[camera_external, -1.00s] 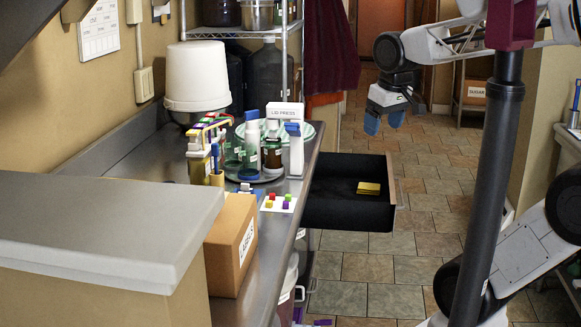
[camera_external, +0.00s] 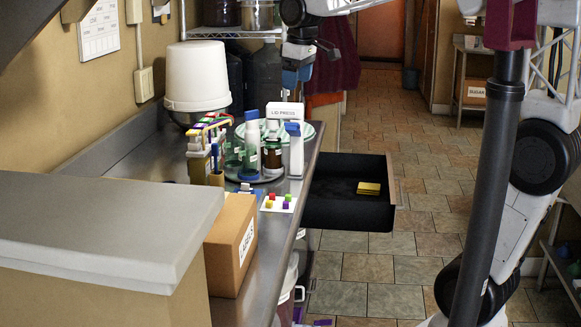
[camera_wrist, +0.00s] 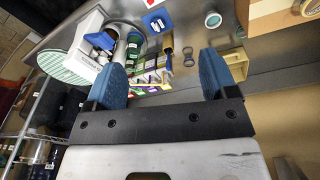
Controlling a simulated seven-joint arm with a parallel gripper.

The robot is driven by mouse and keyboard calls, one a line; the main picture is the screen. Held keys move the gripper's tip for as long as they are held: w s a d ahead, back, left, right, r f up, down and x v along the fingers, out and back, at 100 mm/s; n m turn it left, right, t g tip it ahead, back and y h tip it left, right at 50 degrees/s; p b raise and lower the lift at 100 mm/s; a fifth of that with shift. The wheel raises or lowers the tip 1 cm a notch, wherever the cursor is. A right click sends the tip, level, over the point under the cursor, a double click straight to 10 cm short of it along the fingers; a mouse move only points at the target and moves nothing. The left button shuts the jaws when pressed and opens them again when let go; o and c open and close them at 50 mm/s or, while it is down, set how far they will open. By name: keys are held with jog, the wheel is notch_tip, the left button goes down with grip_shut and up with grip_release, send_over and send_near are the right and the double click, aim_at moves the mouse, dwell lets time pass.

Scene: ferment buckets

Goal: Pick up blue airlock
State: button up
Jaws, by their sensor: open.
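I cannot tell surely which blue item is the blue airlock. In the external view, a rack (camera_external: 196,150) with coloured bars on top stands on the steel counter, with a thin blue piece (camera_external: 214,152) upright by a tan cup (camera_external: 216,179). A small blue item (camera_external: 245,188) lies flat nearby; it shows as a blue square with white pieces (camera_wrist: 157,20) in the wrist view. My gripper (camera_external: 297,76) is open and empty, above the counter's far end. In the wrist view its blue fingers (camera_wrist: 163,68) are wide apart, with the coloured bars (camera_wrist: 150,78) showing between them.
Bottles, including a white one with a blue cap (camera_external: 295,150), and the lid press box (camera_external: 284,112) crowd the counter's far end. A white bucket (camera_external: 196,75) stands behind. A card with coloured cubes (camera_external: 279,203) and a labels box (camera_external: 231,245) are nearer. An open drawer (camera_external: 345,211) juts right.

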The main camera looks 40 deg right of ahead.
jog(key=w+a+f+n+g, duration=0.1)
jog(key=w+a+f+n, duration=0.2)
jog(key=w+a, duration=0.65)
jog(key=w+a+f+n, duration=0.3)
jog(key=w+a, duration=0.4)
jog(key=w, duration=0.6)
jog(key=w+a+f+n+g, duration=0.1)
jog(key=w+a+f+n, duration=0.15)
jog(key=w+a, duration=0.7)
jog(key=f, duration=0.6)
jog(key=d+f, duration=0.1)
jog(key=f, duration=0.6)
jog(key=w+d+f, duration=0.1)
jog(key=f, duration=0.6)
jog(key=shift+f, duration=0.1)
jog(key=shift+f, duration=1.3)
jog(key=shift+d+f, duration=0.1)
jog(key=shift+f, duration=2.5)
jog(key=shift+c, duration=0.2)
